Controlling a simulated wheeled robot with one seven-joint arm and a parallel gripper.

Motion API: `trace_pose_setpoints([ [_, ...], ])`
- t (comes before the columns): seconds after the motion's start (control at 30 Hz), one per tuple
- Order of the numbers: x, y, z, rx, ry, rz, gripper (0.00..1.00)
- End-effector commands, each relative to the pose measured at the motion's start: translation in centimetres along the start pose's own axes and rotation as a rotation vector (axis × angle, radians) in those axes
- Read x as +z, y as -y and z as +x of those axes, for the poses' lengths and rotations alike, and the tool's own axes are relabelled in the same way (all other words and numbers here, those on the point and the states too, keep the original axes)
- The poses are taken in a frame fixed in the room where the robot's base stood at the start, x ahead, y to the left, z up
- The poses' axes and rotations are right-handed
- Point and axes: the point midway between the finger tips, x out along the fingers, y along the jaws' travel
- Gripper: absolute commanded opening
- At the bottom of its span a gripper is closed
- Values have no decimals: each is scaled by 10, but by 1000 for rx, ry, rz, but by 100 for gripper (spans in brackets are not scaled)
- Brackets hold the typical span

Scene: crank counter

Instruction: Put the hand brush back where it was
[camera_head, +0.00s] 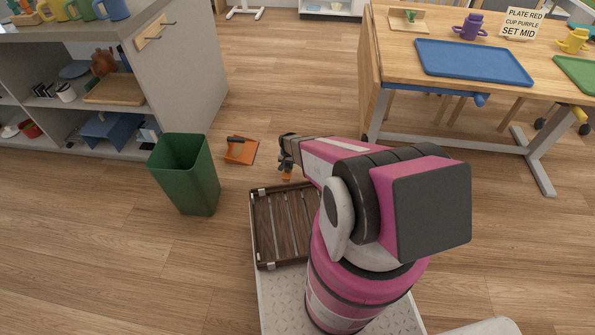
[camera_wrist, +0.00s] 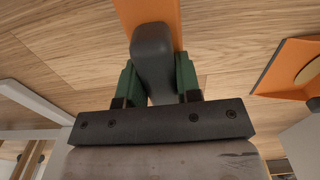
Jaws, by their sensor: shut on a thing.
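The hand brush (camera_wrist: 152,48) has a dark grey handle and an orange part beyond it in the wrist view. My gripper (camera_wrist: 158,75) is shut on the handle, with one green finger on each side. In the head view, my gripper (camera_head: 287,160) is above the floor, and a small orange bit of the hand brush (camera_head: 287,175) shows below it. Most of the brush is hidden there. An orange dustpan (camera_head: 240,151) lies on the floor to the left of my gripper. Part of the dustpan (camera_wrist: 285,70) also shows at the right of the wrist view.
A green bin (camera_head: 184,175) stands left of the dustpan. A grey shelf unit (camera_head: 185,75) at left has a wooden hook board (camera_head: 150,37) on its end, with no brush hanging there. A table (camera_head: 390,58) is at right. Open floor lies between unit and table.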

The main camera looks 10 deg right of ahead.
Motion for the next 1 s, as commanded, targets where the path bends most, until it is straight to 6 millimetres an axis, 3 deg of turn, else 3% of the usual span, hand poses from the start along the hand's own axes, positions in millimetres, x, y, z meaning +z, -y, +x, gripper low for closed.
trace_pose_setpoints([
  [0.2, -27, -32, 26, 0, 0, 3, 10],
  [0.37, -35, -44, 34, 0, 0, 1, 10],
  [0.53, -37, -46, 42, 0, 1, 0, 10],
  [0.8, -37, -46, 75, 0, 0, 0, 10],
  [1.0, -36, -46, 75, 0, 0, 0, 10],
])
